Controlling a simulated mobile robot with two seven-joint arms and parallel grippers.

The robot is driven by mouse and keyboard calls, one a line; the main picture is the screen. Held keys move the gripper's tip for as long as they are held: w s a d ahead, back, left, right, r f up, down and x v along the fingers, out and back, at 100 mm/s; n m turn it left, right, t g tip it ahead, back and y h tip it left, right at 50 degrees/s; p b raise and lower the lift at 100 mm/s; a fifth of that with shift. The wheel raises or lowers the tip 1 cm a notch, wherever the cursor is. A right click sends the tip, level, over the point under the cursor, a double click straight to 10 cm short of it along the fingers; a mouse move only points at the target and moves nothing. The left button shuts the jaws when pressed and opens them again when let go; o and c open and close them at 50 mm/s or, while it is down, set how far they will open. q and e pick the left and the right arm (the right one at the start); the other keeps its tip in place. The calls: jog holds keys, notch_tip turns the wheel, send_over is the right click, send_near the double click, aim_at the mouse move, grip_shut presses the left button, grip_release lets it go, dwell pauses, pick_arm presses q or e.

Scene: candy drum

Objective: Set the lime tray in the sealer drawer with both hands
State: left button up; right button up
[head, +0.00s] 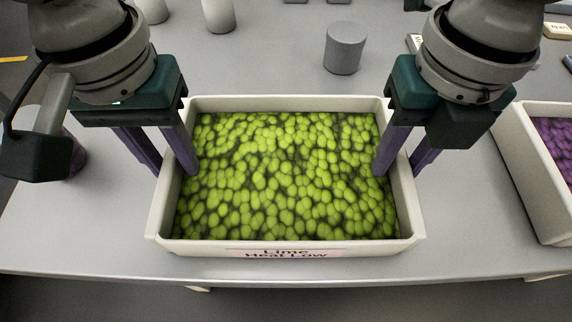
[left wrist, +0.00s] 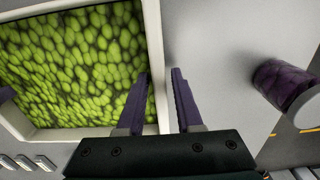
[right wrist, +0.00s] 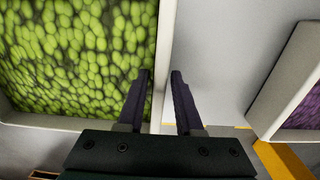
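The lime tray (head: 285,246) is a cream, open box full of green candies, with a label on its near wall. It stands level on the grey table in the head view. My left gripper (head: 176,172) straddles its left wall, one finger inside and one outside; the left wrist view shows that wall (left wrist: 154,45) between the fingers with a narrow gap. My right gripper (head: 402,170) straddles the right wall the same way, and the right wrist view shows the wall (right wrist: 167,40) between narrowly parted fingers. No sealer drawer can be made out.
Another cream tray (head: 528,185) with purple candies stands at the right. A grey cylinder (head: 344,48) stands behind the lime tray. A jar with purple contents (left wrist: 285,85) is left of the tray. The table's front edge is close to the tray.

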pick_arm(q)
grip_shut()
pick_arm(e)
grip_shut()
dwell(0.8)
